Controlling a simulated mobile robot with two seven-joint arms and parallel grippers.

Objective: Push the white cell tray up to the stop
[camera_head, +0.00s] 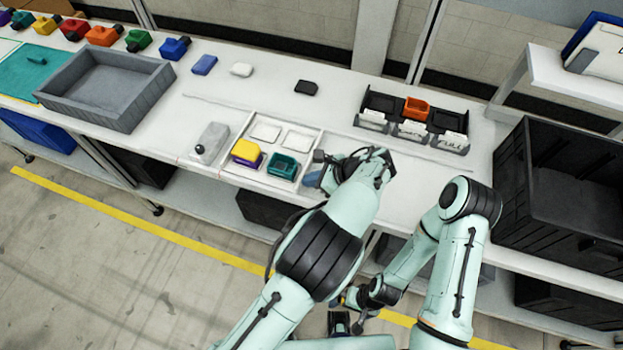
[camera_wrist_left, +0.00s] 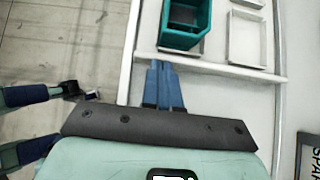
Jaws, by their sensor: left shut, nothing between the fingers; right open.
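The white cell tray (camera_head: 297,140) lies on the bench near its front edge. One front cell holds a yellow and purple piece (camera_head: 246,152), the other a teal bin (camera_head: 283,166); the two back cells look empty. In the left wrist view the tray's wall (camera_wrist_left: 215,69) crosses in front of my left gripper (camera_wrist_left: 164,66). Its blue fingers are shut and empty, at that wall; in the head view this gripper (camera_head: 313,178) is at the tray's right side. A grey block with a knob (camera_head: 210,143) stands left of the tray; I cannot tell whether it is the stop. My right gripper (camera_head: 350,318) is open, low before the bench.
A grey open box (camera_head: 153,115) stands further left on the bench. A black rack (camera_head: 375,101) with an orange bin (camera_head: 415,108) stands at the back right. A black lump (camera_head: 306,88) lies behind the tray. A large black crate (camera_head: 520,205) is at the far right.

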